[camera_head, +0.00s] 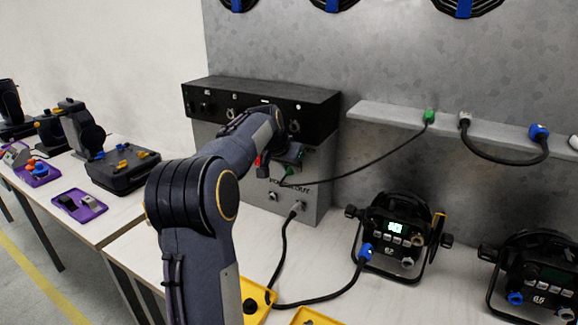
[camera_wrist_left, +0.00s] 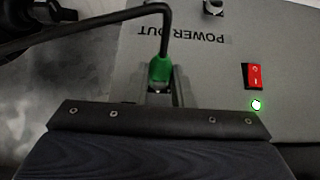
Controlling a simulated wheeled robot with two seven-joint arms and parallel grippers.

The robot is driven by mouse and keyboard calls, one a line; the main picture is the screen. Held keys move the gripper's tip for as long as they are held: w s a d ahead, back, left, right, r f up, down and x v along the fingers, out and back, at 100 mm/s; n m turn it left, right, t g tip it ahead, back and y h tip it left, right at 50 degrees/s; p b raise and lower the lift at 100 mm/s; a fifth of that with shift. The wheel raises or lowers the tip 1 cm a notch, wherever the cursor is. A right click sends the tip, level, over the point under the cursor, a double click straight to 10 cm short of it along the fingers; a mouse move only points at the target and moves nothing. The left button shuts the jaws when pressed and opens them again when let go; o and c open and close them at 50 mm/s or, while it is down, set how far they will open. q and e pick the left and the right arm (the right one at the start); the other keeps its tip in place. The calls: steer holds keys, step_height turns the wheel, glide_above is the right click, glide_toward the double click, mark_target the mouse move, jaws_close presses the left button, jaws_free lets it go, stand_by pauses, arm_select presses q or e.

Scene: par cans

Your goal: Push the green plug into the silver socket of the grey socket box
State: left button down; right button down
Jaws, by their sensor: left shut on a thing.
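My left gripper (camera_head: 290,158) is in front of the grey socket box (camera_head: 318,190), its fingers mostly hidden by the arm in the head view. In the left wrist view, the gripper (camera_wrist_left: 160,84) is shut on the green plug (camera_wrist_left: 160,70), whose black cable bends away to the left. The plug also shows in the head view (camera_head: 288,174). The box face (camera_wrist_left: 205,75) lies behind it, with a red switch (camera_wrist_left: 254,77) and a lit green lamp (camera_wrist_left: 257,105). The plug's front end is hidden, so I cannot tell whether it touches a socket. My right gripper is not in view.
A silver socket (camera_head: 272,196) low on the box is empty; beside it a cabled plug (camera_head: 298,207) sits in the box. A shelf (camera_head: 385,114) holds another green connector (camera_head: 429,117). Black lamps (camera_head: 395,235) stand right, yellow trays (camera_head: 258,300) in front.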

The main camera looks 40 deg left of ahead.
arm_select(q)
steer(key=c, duration=1.2)
jaws_free()
steer(key=shift+r, duration=0.1)
steer(key=v, duration=0.7)
steer(key=shift+s+r, duration=0.15)
steer(key=shift+r, duration=0.1)
steer(key=shift+d, duration=0.1)
